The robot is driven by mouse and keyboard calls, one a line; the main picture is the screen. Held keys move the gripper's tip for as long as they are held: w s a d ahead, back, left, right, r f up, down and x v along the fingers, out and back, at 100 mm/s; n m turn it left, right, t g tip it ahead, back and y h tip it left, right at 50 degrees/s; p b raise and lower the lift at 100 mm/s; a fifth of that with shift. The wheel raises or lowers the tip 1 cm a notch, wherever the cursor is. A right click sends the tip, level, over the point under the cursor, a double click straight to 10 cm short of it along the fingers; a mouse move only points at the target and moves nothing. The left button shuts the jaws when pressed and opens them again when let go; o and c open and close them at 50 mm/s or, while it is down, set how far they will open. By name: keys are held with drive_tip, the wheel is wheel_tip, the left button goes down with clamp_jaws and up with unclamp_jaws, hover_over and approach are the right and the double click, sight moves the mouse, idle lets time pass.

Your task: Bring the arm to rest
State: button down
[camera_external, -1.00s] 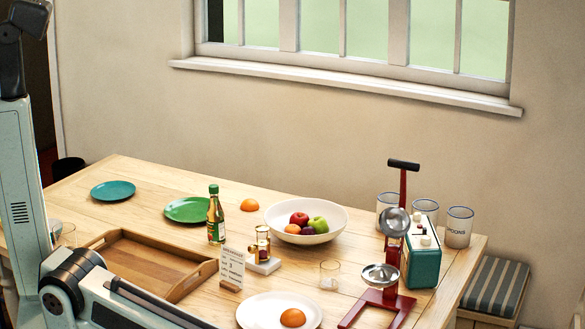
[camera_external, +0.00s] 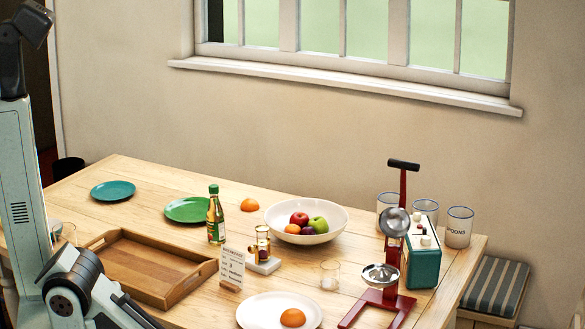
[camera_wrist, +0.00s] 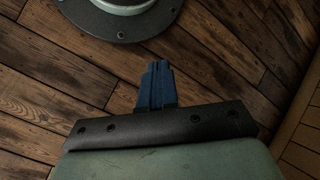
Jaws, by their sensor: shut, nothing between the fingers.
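My gripper (camera_wrist: 157,84) shows in the wrist view as dark blue fingers, shut together with nothing between them. It hangs over a brown plank floor (camera_wrist: 60,95), clear of the table. In the external view my gripper is out of frame; only parts of my arm show at the left and lower left.
The wooden table (camera_external: 130,210) holds a tray (camera_external: 150,268), a green plate (camera_external: 187,209), a teal plate (camera_external: 113,190), a bottle (camera_external: 215,218), a fruit bowl (camera_external: 310,235), a white plate with an orange (camera_external: 262,316) and a red juicer press (camera_external: 385,300). A wooden panel (camera_wrist: 300,130) stands at right in the wrist view.

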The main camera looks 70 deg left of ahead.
drive_tip(key=s+a+r+g+h, duration=0.1)
drive_tip(key=s+a+h, duration=0.3)
drive_tip(key=s, duration=0.5)
drive_tip(key=shift+a+r+g, duration=0.3)
drive_tip(key=shift+a+r, duration=0.3)
drive_tip(key=shift+r, duration=0.2)
